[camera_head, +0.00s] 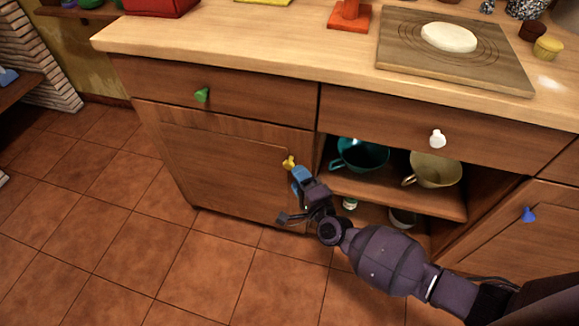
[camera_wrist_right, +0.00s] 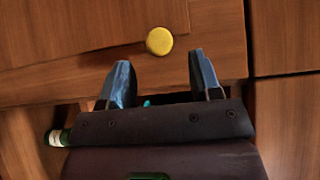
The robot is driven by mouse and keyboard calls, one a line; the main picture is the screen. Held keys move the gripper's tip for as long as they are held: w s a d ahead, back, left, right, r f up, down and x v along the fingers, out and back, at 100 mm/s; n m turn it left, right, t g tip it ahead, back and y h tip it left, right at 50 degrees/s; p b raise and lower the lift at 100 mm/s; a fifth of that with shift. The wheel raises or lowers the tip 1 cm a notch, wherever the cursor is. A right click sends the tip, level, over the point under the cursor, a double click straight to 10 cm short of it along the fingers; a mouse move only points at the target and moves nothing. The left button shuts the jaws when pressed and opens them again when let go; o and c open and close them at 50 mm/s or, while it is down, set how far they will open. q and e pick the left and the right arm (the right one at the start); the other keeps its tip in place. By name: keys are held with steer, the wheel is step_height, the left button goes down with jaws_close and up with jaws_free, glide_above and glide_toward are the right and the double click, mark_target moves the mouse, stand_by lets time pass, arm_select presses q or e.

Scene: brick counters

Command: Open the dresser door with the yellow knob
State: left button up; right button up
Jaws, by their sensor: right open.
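The dresser door (camera_head: 225,165) is a brown wooden panel at the lower left of the dresser and looks closed. Its yellow knob (camera_head: 289,161) sits near its upper right corner. My right gripper (camera_head: 299,174) is just in front of the knob, with its blue fingers close to it. In the right wrist view the round yellow knob (camera_wrist_right: 159,41) shows beyond the tips of my right gripper (camera_wrist_right: 161,70), roughly centred between the two fingers. The fingers are spread and hold nothing. Whether a finger touches the knob is unclear. My left gripper is not in view.
Right of the door is an open shelf (camera_head: 400,190) with a teal cup (camera_head: 362,156) and a beige cup (camera_head: 434,170). Drawers with a green knob (camera_head: 202,95) and a white knob (camera_head: 437,139) lie above. Tiled floor (camera_head: 90,230) is clear at left.

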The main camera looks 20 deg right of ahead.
mark_target(290, 167)
steer(key=shift+b+x, duration=0.35)
steer(key=shift+x, duration=2.2)
jaws_close()
